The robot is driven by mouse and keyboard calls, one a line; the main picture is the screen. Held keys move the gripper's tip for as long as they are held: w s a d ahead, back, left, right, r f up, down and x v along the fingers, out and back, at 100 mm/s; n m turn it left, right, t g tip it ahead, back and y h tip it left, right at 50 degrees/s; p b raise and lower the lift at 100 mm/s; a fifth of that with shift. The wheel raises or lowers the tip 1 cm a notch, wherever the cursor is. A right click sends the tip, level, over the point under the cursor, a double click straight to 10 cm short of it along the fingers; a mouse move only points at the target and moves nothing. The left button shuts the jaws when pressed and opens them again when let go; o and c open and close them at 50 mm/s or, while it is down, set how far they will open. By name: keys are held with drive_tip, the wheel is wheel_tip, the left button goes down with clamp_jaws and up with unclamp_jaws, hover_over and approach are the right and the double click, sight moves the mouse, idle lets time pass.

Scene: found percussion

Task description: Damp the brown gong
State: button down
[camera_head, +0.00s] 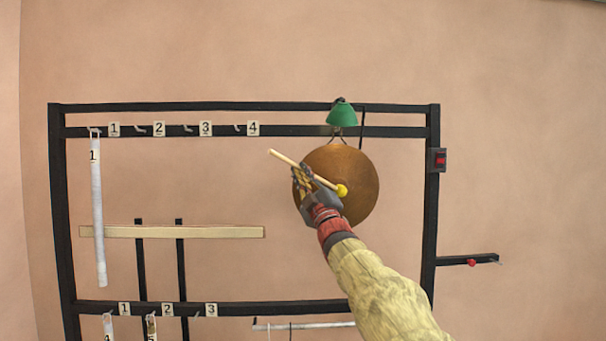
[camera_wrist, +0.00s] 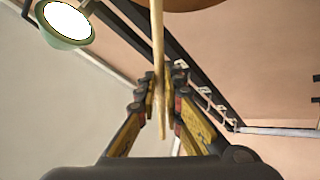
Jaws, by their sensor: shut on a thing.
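The brown gong (camera_head: 358,170) hangs at the upper right of a black frame, and its lower rim shows at the top of the wrist view (camera_wrist: 185,4). My gripper (camera_head: 303,180) is in front of the gong's left part in the head view. It is shut on a mallet (camera_head: 285,160) with a pale stick and a yellow ball head. The mallet head overlaps the gong's lower middle in the head view; I cannot tell whether it touches. In the wrist view the stick (camera_wrist: 157,40) runs between the fingers. My gripper hides part of the gong.
A green lamp (camera_head: 341,114) is above the gong. The black frame (camera_head: 433,210) carries numbered hooks, a white tube (camera_head: 98,210) at left and a wooden bar (camera_head: 180,232). A red switch box (camera_head: 440,160) is on the right post. A side arm (camera_head: 450,261) sticks out right.

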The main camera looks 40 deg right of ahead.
drive_tip(key=shift+w+d+r, duration=0.1)
drive_tip(key=shift+w+d, duration=0.2)
drive_tip(key=shift+w, duration=0.2)
drive_tip(key=shift+w+d+r, duration=0.1)
drive_tip(key=shift+w+d, duration=0.2)
drive_tip(key=shift+w, duration=0.2)
drive_tip(key=shift+f, duration=0.15)
drive_tip(key=shift+w, duration=0.1)
